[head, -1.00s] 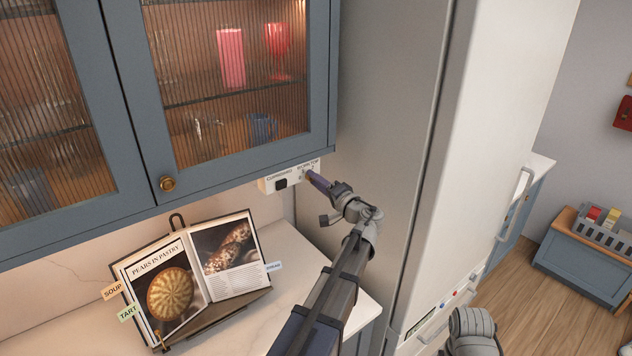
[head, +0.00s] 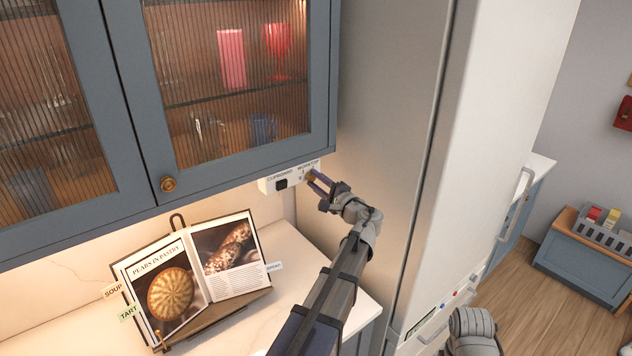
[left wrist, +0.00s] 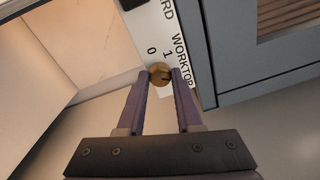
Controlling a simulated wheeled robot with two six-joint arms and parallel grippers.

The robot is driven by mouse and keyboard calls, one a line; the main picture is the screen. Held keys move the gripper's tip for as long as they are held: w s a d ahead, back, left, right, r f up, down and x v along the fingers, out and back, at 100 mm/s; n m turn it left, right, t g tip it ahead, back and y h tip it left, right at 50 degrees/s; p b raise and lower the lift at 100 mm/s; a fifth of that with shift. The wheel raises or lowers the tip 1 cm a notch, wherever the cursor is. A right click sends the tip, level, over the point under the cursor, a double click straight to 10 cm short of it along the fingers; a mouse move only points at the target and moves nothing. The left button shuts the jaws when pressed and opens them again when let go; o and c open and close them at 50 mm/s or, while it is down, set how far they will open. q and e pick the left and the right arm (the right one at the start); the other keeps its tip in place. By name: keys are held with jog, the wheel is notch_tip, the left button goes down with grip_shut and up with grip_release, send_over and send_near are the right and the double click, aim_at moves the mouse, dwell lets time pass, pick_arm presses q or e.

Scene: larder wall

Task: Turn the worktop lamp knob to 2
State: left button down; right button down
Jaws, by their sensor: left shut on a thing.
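The worktop lamp knob (left wrist: 160,73) is a small round brass knob on the white switch panel (left wrist: 154,30), beside the word WORKTOP. In the left wrist view the marks 0 and 1 show above it; no 2 can be made out. My left gripper (left wrist: 159,77) is shut on the knob, one purple finger on each side. In the head view the left gripper (head: 313,180) reaches the panel's right end under the wall cupboard and partly covers the knob. Which mark the knob points to cannot be told. My right gripper is not in view.
A black switch (head: 281,184) labelled CUPBOARD is left of the knob. The glass-doored cupboard (head: 230,168) hangs just above the panel. A tall fridge (head: 480,150) stands close on the right. An open cookbook (head: 235,280) on a stand occupies the worktop (head: 300,262).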

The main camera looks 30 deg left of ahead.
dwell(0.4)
pick_arm(q)
jog(key=c, duration=0.6)
grip_release()
jog(key=shift+v, duration=3.95)
jog(key=shift+f, duration=0.1)
jog(key=s+d+f+n+g+h+b, duration=0.1)
jog(key=s+d+f+g+h+b, duration=0.15)
jog(key=s+d+f+h, duration=0.4)
jog(key=s+d+f+n+g+h+b, duration=0.1)
jog(key=s+d+f+n+b, duration=0.2)
jog(key=d+f, duration=0.65)
jog(key=s+d+f+g+h+b, duration=0.2)
jog(key=s+d+f+h, duration=0.3)
jog(key=f, duration=0.6)
jog(key=s+d+f+h, duration=0.1)
jog(key=s+d, duration=0.2)
jog(key=s+d+f+g+h+b, duration=0.1)
jog(key=s+d+f, duration=0.1)
jog(key=s+d, duration=0.1)
jog(key=s+d+f+g+h+b, duration=0.1)
jog(key=s+d, duration=0.2)
jog(key=shift+s+f, duration=0.35)
jog(key=shift+f, duration=0.05)
jog(key=shift+a, duration=0.1)
